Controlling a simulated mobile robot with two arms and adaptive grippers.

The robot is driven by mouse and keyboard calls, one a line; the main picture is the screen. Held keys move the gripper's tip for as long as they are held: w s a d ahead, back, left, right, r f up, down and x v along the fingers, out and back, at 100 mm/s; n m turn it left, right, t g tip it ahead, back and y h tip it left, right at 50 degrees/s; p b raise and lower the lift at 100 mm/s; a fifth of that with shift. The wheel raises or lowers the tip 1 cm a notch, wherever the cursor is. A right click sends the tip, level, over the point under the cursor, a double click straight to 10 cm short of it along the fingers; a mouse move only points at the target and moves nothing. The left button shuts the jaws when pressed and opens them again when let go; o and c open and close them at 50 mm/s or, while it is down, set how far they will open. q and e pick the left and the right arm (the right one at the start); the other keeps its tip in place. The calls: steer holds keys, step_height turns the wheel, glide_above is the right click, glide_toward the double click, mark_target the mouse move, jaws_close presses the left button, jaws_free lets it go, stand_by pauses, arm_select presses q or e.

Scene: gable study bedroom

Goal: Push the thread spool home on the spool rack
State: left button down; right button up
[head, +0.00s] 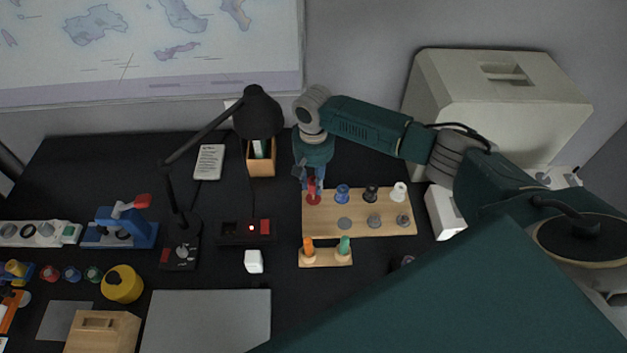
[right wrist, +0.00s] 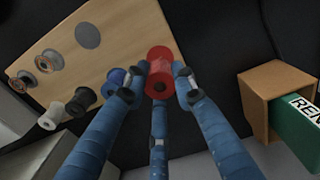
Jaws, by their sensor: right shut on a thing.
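The red thread spool (head: 313,197) is at the back left corner of the light wooden spool rack (head: 325,229). My right gripper (head: 313,183) points down over that corner, with its blue fingers shut around the spool. Blue (head: 342,193), black (head: 371,193) and white (head: 398,191) spools stand along the same back row. Whether the red spool is fully down is hidden by the fingers. My left gripper is not in view.
A small wooden stand (head: 326,258) with orange and green pieces is in front. A wooden box (head: 262,168) and black lamp (head: 258,112) stand left of the gripper. A white box (head: 444,212) is right of the rack.

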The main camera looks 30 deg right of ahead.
mark_target(313, 191)
steer(key=shift+f+b, duration=0.9)
steer(key=shift+f, duration=1.35)
steer(key=o, duration=1.1)
steer(key=shift+c, duration=0.2)
steer(key=shift+r, duration=0.25)
step_height(313, 191, up, 12)
steer(key=shift+f, duration=0.2)
